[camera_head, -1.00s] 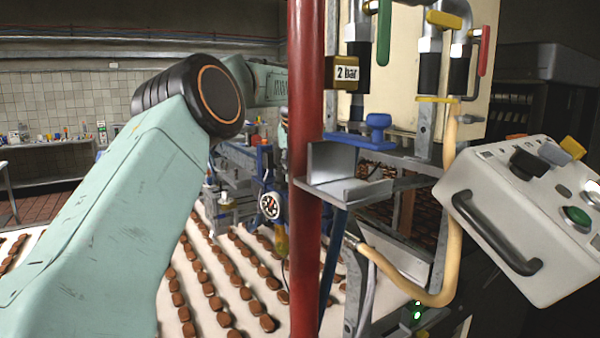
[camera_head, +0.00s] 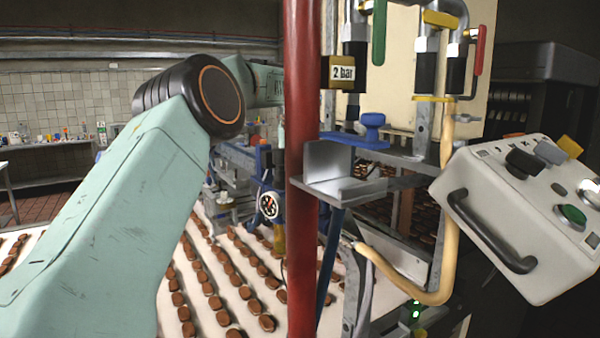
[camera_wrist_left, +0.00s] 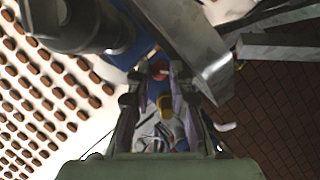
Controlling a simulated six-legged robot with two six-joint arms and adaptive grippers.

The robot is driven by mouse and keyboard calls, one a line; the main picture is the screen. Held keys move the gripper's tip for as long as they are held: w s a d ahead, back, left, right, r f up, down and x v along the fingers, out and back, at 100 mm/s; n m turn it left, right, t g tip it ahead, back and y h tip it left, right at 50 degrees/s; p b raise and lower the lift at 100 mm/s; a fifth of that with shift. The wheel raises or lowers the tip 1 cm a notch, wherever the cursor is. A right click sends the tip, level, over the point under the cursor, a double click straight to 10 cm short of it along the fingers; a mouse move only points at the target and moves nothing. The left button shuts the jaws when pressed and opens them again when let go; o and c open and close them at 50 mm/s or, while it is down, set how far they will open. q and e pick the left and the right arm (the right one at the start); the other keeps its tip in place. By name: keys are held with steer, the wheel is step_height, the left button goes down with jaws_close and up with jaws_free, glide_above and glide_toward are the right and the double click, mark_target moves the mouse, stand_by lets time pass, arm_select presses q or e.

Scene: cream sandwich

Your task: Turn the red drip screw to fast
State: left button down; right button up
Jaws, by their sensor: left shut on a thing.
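In the left wrist view, a small red part, which looks like the red drip screw (camera_wrist_left: 160,69), sits between the fingertips of my left gripper (camera_wrist_left: 159,76). The two fingers close on it from both sides, so little of it shows. Its setting cannot be read. A yellow-brown round part (camera_wrist_left: 165,104) shows lower between the fingers. In the head view my left arm comes in from the left and bends away behind the red post; the gripper and the screw cannot be made out there. My right gripper is in neither view.
A red vertical post (camera_head: 302,180) stands in front of the machine. A round dial (camera_head: 269,205) is just left of it. A metal bracket (camera_head: 340,180), a hose (camera_head: 449,215) and a control box (camera_head: 530,225) are to the right. Rows of brown biscuits lie on a white belt (camera_head: 215,262).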

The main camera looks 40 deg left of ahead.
arm_select(q)
steer(key=shift+w+d+n+g+y, duration=0.1)
steer(key=shift+n+g+y, duration=0.2)
steer(key=shift+n, duration=0.9)
steer(key=shift+w+d+n+g+y, duration=0.1)
steer(key=shift+n+g+y, duration=0.2)
steer(key=shift+n, duration=0.9)
steer(key=shift+s+a, duration=0.1)
steer(key=c, duration=1.2)
jaws_free()
steer(key=v, duration=0.7)
steer(key=shift+r, duration=0.3)
